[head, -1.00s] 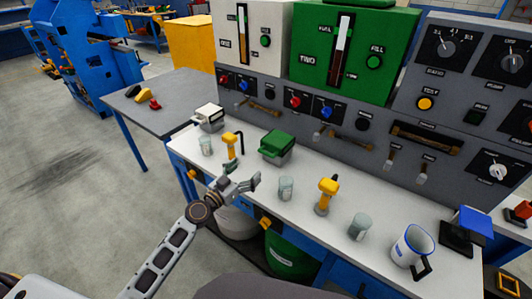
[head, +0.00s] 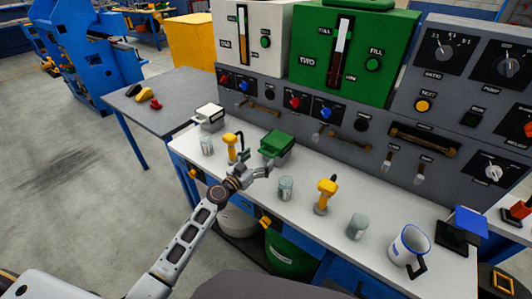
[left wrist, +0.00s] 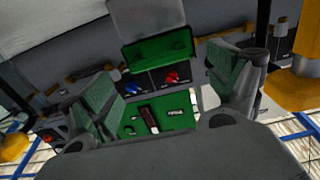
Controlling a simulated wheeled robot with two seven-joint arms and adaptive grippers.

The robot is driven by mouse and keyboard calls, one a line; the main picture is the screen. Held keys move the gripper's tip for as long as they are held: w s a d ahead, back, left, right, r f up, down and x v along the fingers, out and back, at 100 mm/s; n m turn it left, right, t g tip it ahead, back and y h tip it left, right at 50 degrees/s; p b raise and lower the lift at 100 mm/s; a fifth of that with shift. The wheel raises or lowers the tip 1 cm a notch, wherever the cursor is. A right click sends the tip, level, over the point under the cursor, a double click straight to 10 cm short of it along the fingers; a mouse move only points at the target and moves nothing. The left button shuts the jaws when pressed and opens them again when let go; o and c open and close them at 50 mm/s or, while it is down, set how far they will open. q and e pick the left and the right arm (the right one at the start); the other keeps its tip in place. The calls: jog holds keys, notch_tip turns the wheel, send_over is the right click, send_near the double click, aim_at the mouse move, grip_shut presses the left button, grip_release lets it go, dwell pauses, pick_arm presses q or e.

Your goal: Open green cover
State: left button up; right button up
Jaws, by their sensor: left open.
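The green cover (head: 277,142) sits on a small box on the white counter, in front of the grey panel. It looks closed in the head view. My left gripper (head: 266,168) is open and empty, just in front of the green-covered box; I cannot tell whether it touches. In the left wrist view, which is upside down, the open gripper (left wrist: 163,76) has its two fingers spread wide. The green cover (left wrist: 160,48) shows there beyond and between the fingertips, with a grey part of the box above it. My right gripper is not in view.
A yellow-handled tool (head: 230,148) stands left of the gripper, and a white-lidded box (head: 209,114) farther left. A glass (head: 286,188), another yellow tool (head: 325,195) and a mug (head: 408,246) stand to the right. Panel handles (head: 262,105) stick out behind the cover.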

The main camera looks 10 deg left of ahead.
aim_at(265, 154)
pick_arm(q)
jog(key=shift+x, duration=1.75)
jog(key=shift+w+d, duration=0.35)
jog(key=shift+w, duration=0.3)
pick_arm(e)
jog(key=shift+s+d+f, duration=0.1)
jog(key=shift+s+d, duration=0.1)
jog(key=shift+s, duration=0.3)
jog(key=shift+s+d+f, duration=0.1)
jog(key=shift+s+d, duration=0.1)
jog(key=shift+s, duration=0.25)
pick_arm(q)
jog(key=c, duration=1.5)
jog(key=shift+o, duration=0.2)
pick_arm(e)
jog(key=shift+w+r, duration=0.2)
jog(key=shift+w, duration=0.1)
pick_arm(q)
jog(key=shift+p, duration=0.3)
